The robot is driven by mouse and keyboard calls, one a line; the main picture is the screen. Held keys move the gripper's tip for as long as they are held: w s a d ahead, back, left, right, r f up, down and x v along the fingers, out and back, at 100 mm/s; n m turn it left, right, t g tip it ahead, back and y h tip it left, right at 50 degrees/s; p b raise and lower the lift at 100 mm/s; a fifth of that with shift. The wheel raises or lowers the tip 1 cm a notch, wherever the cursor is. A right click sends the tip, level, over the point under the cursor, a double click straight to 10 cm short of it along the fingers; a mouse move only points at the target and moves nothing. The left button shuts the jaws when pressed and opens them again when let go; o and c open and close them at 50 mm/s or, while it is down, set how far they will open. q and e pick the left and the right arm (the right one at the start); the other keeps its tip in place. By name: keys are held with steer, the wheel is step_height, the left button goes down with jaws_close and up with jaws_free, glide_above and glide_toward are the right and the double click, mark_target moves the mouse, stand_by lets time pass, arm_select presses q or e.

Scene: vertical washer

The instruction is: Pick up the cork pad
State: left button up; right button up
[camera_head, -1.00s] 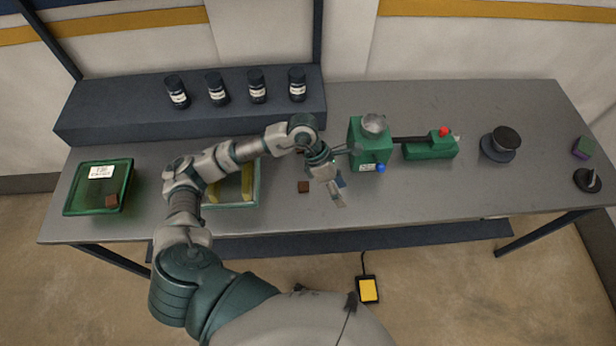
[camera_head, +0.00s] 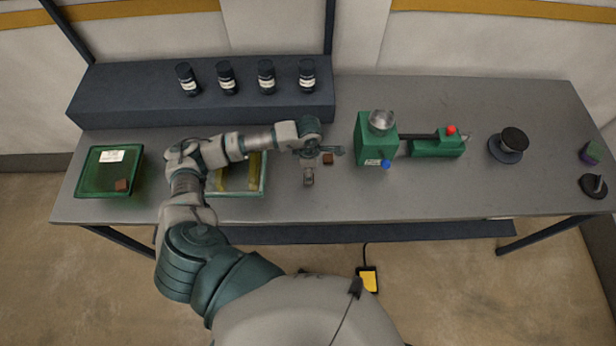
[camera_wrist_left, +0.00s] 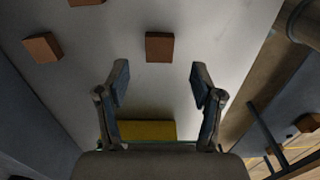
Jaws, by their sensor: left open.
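Small brown blocks, which look like cork pads, lie on the grey table. In the head view one brown block (camera_head: 328,158) shows beside my left gripper (camera_head: 322,165), and other blocks there may be hidden by it. In the left wrist view a brown block (camera_wrist_left: 159,47) lies beyond and roughly between the fingertips of my left gripper (camera_wrist_left: 160,80). Another brown block (camera_wrist_left: 43,47) lies to its left, and part of a third (camera_wrist_left: 86,2) shows at the top edge. My left gripper is open and empty above the table. My right gripper is not in view.
A tray with yellow strips (camera_head: 262,190) sits under my left forearm. A green tray (camera_head: 90,180) with a brown block (camera_head: 121,185) is at the left. A green machine (camera_head: 375,141) stands right of the gripper. Several dark bottles stand on the back shelf (camera_head: 150,110).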

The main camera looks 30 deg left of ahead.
arm_select(q)
steer(key=shift+f, duration=0.45)
steer(key=f, duration=0.1)
steer(key=f+p, duration=0.1)
steer(key=f, duration=0.1)
steer(key=shift+w+d+f+p, duration=0.3)
steer(key=shift+d, duration=0.1)
steer(key=shift+f, duration=0.25)
steer(key=shift+c, duration=0.7)
steer(key=shift+a+f, duration=0.1)
steer(key=shift+a, duration=0.05)
steer(key=c, duration=0.6)
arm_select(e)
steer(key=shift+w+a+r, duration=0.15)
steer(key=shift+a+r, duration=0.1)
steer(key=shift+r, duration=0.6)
